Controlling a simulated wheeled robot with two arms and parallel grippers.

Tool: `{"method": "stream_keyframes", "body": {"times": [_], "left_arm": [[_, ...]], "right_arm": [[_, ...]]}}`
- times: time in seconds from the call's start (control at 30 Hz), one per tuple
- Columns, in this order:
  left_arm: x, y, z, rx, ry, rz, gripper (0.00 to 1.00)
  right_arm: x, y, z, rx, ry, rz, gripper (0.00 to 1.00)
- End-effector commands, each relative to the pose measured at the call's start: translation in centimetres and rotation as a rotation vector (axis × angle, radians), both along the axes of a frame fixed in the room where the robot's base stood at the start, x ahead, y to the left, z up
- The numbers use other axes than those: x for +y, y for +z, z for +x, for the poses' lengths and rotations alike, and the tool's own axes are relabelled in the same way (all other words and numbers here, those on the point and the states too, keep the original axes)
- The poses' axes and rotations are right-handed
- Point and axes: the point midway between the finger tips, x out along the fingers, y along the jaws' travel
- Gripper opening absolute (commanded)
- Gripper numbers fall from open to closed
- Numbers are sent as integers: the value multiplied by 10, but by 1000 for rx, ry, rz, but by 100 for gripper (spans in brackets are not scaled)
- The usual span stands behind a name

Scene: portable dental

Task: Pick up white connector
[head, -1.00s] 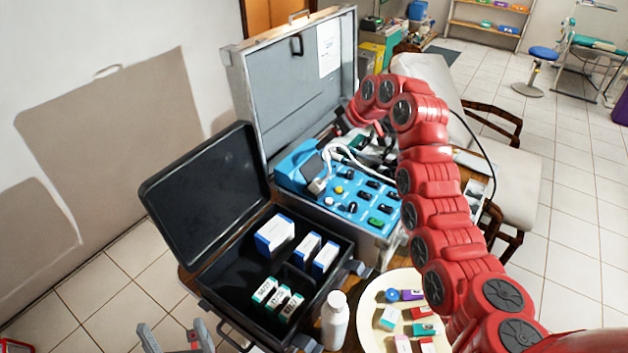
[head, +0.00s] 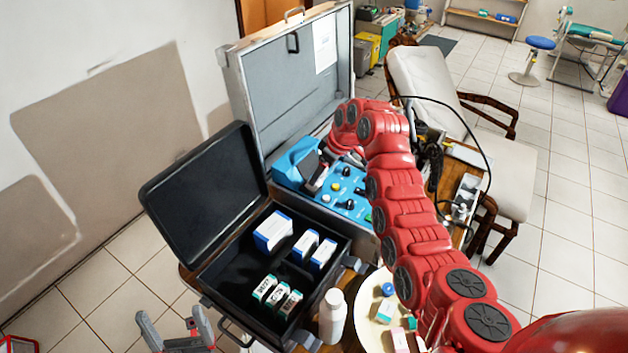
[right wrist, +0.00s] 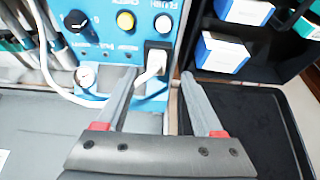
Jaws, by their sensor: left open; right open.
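The white connector (right wrist: 152,69) shows in the right wrist view at the edge of the blue panel, by a black socket (right wrist: 159,49). My right gripper (right wrist: 158,76) is open, with one finger on each side of the connector in the picture. I cannot tell whether either finger touches it. In the head view the right arm bends over the blue unit (head: 347,203), and the connector is not clear there. My left gripper (head: 178,330) is open and empty at the bottom left of the head view.
The grey case lid (head: 290,85) stands upright behind the unit. A black case (head: 220,285) with several small boxes sits in front. A white bottle (head: 332,318) and a round plate (head: 365,335) stand near the right arm. A white tube (right wrist: 45,60) runs beside the panel.

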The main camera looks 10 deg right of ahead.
Motion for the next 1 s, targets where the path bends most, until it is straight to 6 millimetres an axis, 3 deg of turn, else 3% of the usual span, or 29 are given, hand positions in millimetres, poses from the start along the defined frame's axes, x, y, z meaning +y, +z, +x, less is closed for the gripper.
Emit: {"method": "stream_keyframes", "body": {"times": [0.47,0.7,1.0], "left_arm": [[0,25,0,0,0,0,88],[0,26,0,0,0,0,88],[0,26,0,0,0,0,88]], "right_arm": [[8,-27,14,-1,1,-1,69],[13,-46,20,-3,1,0,69],[14,-48,21,-7,0,0,69]]}}
